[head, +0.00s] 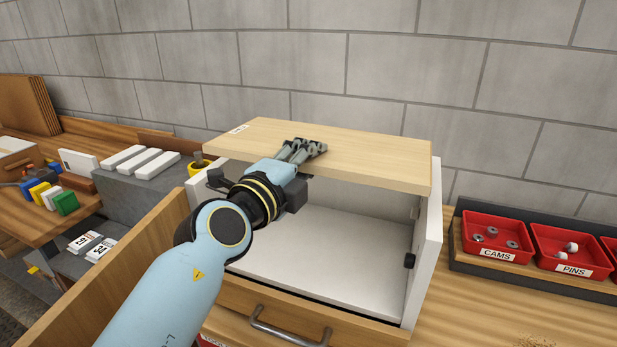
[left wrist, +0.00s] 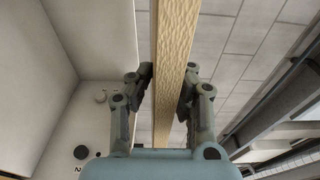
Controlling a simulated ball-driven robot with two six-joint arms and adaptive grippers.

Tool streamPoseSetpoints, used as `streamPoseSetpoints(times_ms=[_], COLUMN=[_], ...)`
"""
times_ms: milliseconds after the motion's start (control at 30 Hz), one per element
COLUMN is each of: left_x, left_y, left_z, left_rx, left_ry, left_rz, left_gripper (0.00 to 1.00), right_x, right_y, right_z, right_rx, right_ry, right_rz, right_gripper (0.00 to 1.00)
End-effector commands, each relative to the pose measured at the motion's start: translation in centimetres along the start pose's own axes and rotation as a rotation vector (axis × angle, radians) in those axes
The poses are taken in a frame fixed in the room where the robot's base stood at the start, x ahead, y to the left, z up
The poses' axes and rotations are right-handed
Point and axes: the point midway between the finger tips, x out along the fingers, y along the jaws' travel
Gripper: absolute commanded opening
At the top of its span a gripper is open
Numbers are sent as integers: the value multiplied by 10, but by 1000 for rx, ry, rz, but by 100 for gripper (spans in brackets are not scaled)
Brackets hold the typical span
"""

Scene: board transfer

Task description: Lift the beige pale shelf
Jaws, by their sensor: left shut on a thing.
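The beige pale shelf (head: 350,151) is a flat wooden board across the top of a white open-fronted cabinet (head: 429,240) in the head view. My left gripper (head: 303,149) is shut on the shelf near the middle of its front edge, with a finger over the top face. In the left wrist view the shelf's edge (left wrist: 174,70) runs between the two fingers of the left gripper (left wrist: 168,88). The head view does not clearly show whether the shelf touches the cabinet sides. My right gripper is not in view.
Red bins of cams (head: 495,236) and pins (head: 571,252) stand in a dark rack at the right. A grey block with white bars (head: 122,157) stands at the left. A drawer handle (head: 290,333) is below the cabinet. A block wall is close behind.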

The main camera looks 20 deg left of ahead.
Motion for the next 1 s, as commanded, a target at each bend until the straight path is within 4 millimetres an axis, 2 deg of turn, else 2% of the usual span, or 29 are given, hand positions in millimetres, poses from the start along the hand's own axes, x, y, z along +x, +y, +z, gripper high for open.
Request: streamPoseSetpoints(times_ms=[33, 100, 200, 800, 1000], left_x=[0, 1, 0, 0, 0], left_y=[-13, -27, -40, -103, -116], left_z=[0, 0, 0, 0, 0], left_rx=[1, 1, 1, -1, -3], left_ry=[-2, -1, -2, -1, 0], left_rz=[-9, -9, -7, -8, -9], left_gripper=[0, 0, 0, 0, 0], right_x=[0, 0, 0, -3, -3], right_y=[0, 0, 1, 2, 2], right_z=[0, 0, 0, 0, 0], right_rx=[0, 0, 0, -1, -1], right_ry=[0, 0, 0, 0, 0], right_rz=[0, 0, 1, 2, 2], right_gripper=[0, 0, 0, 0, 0])
